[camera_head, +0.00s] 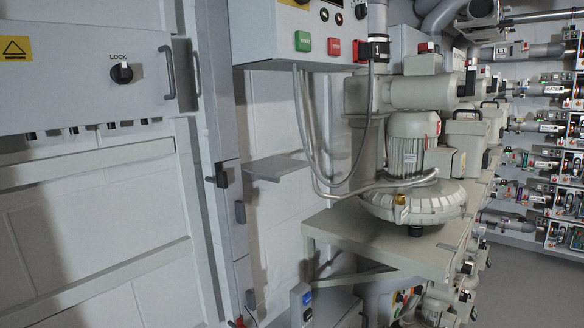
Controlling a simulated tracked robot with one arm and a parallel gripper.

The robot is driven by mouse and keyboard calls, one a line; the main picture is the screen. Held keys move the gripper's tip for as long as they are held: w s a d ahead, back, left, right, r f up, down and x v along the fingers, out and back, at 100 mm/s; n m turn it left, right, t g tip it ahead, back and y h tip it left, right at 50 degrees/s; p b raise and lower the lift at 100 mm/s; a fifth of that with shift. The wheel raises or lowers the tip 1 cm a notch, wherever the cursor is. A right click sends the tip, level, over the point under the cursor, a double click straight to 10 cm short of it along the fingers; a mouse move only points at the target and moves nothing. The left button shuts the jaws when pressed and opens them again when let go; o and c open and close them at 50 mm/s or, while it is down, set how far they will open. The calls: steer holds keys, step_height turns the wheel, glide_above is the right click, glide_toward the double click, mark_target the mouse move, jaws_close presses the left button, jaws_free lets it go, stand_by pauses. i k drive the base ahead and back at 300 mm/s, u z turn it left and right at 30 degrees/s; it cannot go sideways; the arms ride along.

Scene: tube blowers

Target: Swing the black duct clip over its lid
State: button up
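A small black clip (221,175) sits on the tall, narrow grey vertical duct (215,95), left of the picture's middle. It is at a joint where a lower cover section, which looks like the lid (229,235), begins. A small grey tab (240,212) sticks out just below the clip. Another small black piece (250,299) is lower on the same duct; I cannot tell if it is a second clip. The clip's exact position relative to the lid is too small to tell. My gripper is not in view.
A grey cabinet with a LOCK knob (122,73) and handle is at left. A grey shelf (275,167) juts out right of the duct. Hanging cables (310,140), a button box (305,45) and a blower (412,200) on a bench stand further right. Floor shows at far right.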

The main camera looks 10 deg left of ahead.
mark_target(221, 176)
steer(key=z, duration=0.05)
steer(key=i, duration=1.15)
steer(key=u, duration=0.35)
